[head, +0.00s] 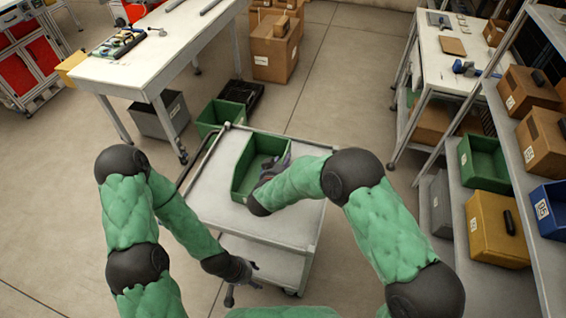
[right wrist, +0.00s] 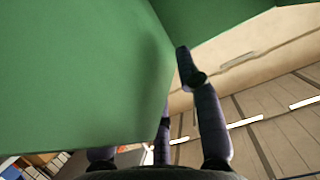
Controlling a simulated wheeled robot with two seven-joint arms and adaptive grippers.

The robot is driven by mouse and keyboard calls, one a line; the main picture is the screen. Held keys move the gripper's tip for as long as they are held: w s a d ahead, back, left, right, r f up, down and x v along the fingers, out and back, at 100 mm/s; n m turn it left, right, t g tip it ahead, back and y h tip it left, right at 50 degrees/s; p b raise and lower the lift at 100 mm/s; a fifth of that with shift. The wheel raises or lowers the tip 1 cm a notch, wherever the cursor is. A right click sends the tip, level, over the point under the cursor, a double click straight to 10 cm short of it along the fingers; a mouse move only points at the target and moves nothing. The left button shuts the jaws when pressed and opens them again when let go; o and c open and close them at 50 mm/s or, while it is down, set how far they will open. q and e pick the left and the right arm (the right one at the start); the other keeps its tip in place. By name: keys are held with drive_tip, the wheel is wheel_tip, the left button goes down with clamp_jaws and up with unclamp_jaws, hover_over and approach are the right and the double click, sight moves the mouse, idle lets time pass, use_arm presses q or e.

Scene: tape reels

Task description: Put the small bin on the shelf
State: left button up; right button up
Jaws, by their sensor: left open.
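A green open-topped bin (head: 243,172) stands on the top of the grey-white cart, its right part partly covered by my right gripper. My right gripper (head: 275,167) is at the bin's right wall. In the right wrist view the bin's green wall (right wrist: 80,80) fills the left and top, with dark fingers (right wrist: 190,105) close against it; one finger is partly hidden behind the wall. Whether they are closed on it is unclear. My left gripper (head: 242,281) is open and empty, low by the cart's front edge. The shelf (head: 468,262) stands at the right.
The cart (head: 215,205) has bare top left of the bin. The shelf holds another green bin (head: 483,163), a yellow bin (head: 497,228), a blue bin (head: 551,210) and cardboard boxes (head: 541,140). A green crate (head: 219,115) sits on the floor behind the cart. Floor between cart and shelf is clear.

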drive_tip(key=p+v, duration=0.3)
drive_tip(key=v, duration=0.9)
drive_tip(key=shift+r, duration=0.1)
idle(0.4)
